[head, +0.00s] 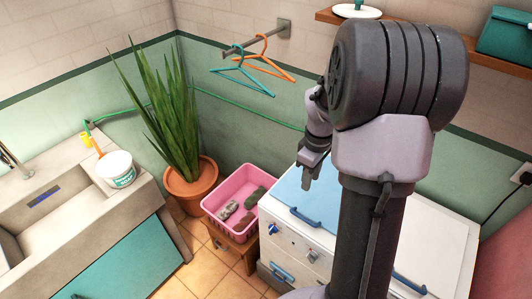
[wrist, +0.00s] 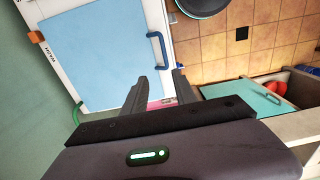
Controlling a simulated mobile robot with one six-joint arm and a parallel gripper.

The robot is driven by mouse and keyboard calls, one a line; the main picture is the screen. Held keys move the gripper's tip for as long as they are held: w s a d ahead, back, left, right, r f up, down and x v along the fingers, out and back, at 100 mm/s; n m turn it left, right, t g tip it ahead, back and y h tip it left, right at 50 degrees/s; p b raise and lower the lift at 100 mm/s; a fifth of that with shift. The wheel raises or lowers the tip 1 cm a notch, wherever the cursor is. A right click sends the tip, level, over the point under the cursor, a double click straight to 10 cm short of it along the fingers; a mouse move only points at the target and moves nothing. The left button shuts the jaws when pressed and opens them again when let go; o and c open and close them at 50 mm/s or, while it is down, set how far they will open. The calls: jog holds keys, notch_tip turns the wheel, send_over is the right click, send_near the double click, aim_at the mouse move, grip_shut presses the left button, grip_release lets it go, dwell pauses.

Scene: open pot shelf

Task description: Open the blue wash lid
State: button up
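The blue wash lid (head: 296,185) lies flat and closed on top of the white washing machine, with a darker blue bar handle (head: 305,217) along its front edge. In the wrist view the lid (wrist: 100,62) fills the upper left, and its handle (wrist: 158,50) stands just beyond my fingertips. My gripper (head: 308,178) points down above the lid in the head view. In the wrist view my gripper (wrist: 159,80) has its two fingers apart with nothing between them. It looks clear of the handle. My arm hides part of the machine top.
A pink basket (head: 213,206) with grey-green items stands left of the machine, near a potted plant (head: 192,185). A sink (head: 60,205) with a white bucket (head: 117,170) is farther left. Hangers (head: 243,75) hang from a wall rail (head: 238,45). A wooden shelf (head: 487,62) is above right.

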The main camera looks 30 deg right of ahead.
aim_at(303, 218)
jog(key=f+b, duration=0.2)
jog(key=f, duration=0.3)
jog(key=f+b, duration=0.2)
jog(key=f, duration=0.4)
jog(key=s+a+f+b, duration=0.1)
jog(key=f+b, duration=0.1)
jog(key=f, duration=0.4)
jog(key=shift+a, duration=0.1)
jog(key=shift+c, duration=0.4)
grip_shut()
